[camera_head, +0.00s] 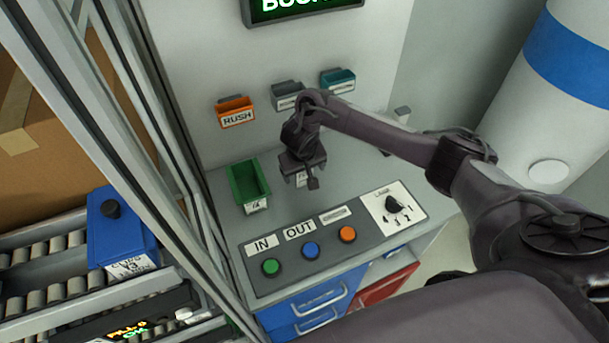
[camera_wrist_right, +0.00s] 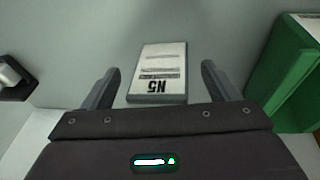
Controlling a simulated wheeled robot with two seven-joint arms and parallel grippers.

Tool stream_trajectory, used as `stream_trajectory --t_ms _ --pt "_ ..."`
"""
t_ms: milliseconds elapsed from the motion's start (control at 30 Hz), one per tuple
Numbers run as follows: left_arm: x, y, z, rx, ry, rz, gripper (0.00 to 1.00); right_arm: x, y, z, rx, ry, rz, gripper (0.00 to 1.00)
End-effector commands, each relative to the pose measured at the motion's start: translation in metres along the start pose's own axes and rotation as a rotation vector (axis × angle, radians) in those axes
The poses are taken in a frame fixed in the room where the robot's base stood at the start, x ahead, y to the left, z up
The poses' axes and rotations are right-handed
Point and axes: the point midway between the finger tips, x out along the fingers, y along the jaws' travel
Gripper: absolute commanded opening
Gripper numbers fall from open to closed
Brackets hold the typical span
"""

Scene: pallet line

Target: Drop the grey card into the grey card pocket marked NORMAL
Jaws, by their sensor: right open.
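The grey card (camera_wrist_right: 158,72) lies on the grey counter top, with a white label reading N5 upside down in the right wrist view. My right gripper (camera_wrist_right: 160,70) is open above it, with a finger to either side of the card in that picture. I cannot tell how far the fingertips are above it. In the head view the right gripper (camera_head: 301,181) points down at the counter and hides most of the card. The grey card pocket (camera_head: 287,91) is on the back wall; its label is partly hidden by my arm. My left gripper is not in view.
An orange RUSH pocket (camera_head: 236,111) and a teal pocket (camera_head: 338,80) flank the grey one. A green bin (camera_head: 249,185) stands left of the gripper. A button panel (camera_head: 325,242) with a knob lies in front. A roller conveyor (camera_head: 60,290) runs at left behind a frame.

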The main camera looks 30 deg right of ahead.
Motion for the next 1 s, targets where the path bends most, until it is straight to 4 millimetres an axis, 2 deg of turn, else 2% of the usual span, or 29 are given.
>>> stream_trajectory --t_ms 133,500,567,833,1000 --pt "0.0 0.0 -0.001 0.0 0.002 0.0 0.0 0.0 0.0 0.0 0.0 0.0 -0.001 0.8" --pt "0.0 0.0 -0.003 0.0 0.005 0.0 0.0 0.0 0.0 0.0 0.0 0.0 0.0 0.32" --pt "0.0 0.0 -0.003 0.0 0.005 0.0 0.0 0.0 0.0 0.0 0.0 0.0 0.0 0.26" --pt "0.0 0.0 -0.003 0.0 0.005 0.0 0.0 -0.002 0.0 0.0 0.0 0.0 -0.001 0.25" --pt "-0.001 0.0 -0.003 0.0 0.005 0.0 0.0 -0.015 0.002 -0.004 0.0 0.001 -0.001 0.25"
